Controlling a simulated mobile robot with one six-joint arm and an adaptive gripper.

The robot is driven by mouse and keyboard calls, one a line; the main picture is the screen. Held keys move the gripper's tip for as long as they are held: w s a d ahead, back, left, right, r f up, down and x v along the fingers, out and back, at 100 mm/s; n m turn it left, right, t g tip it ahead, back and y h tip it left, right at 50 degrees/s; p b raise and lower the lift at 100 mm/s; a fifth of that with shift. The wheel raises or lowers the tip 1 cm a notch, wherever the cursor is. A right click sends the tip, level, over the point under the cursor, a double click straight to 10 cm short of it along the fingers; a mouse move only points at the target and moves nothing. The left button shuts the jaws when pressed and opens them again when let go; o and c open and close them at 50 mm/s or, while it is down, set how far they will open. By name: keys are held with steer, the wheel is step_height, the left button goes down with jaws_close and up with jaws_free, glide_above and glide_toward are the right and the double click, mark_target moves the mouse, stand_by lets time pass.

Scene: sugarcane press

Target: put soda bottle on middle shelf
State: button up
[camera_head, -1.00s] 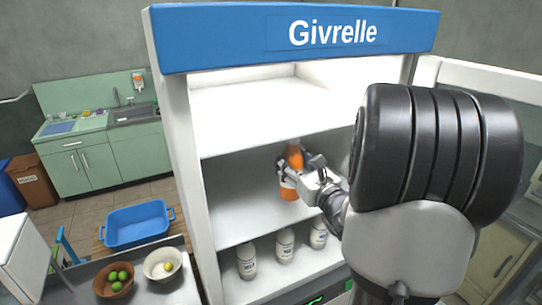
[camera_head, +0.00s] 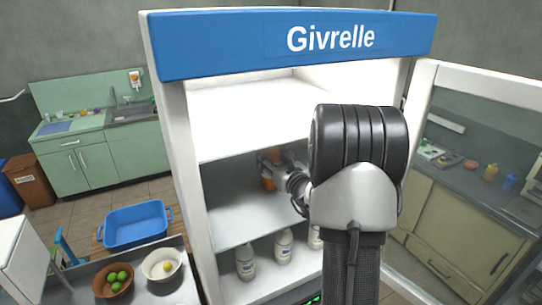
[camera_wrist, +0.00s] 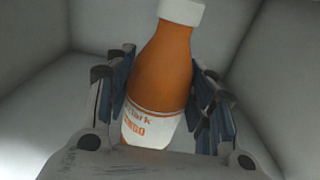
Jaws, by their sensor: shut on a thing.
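The soda bottle is orange with a white cap and a white label; in the wrist view the bottle (camera_wrist: 163,75) stands between the two fingers, slightly tilted in the picture. My gripper (camera_wrist: 165,95) is shut on it. In the head view my gripper (camera_head: 275,168) is inside the fridge, above the middle shelf (camera_head: 235,215), and only a small orange part of the bottle (camera_head: 268,183) shows. My arm hides the right part of the shelf. I cannot tell whether the bottle's base touches the shelf.
White milk bottles (camera_head: 283,247) stand on the lower shelf. The top shelf (camera_head: 245,120) is empty where visible. The fridge's side wall (camera_head: 180,150) is left of my arm, and its open glass door (camera_head: 480,170) is at right. The middle shelf's left part is clear.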

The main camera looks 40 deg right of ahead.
steer(key=shift+r, duration=0.15)
steer(key=o, duration=1.4)
steer(key=shift+f, duration=0.25)
steer(key=shift+r, duration=0.2)
steer(key=b+v, duration=0.1)
steer(key=v, duration=1.1)
steer(key=shift+s+f, duration=0.1)
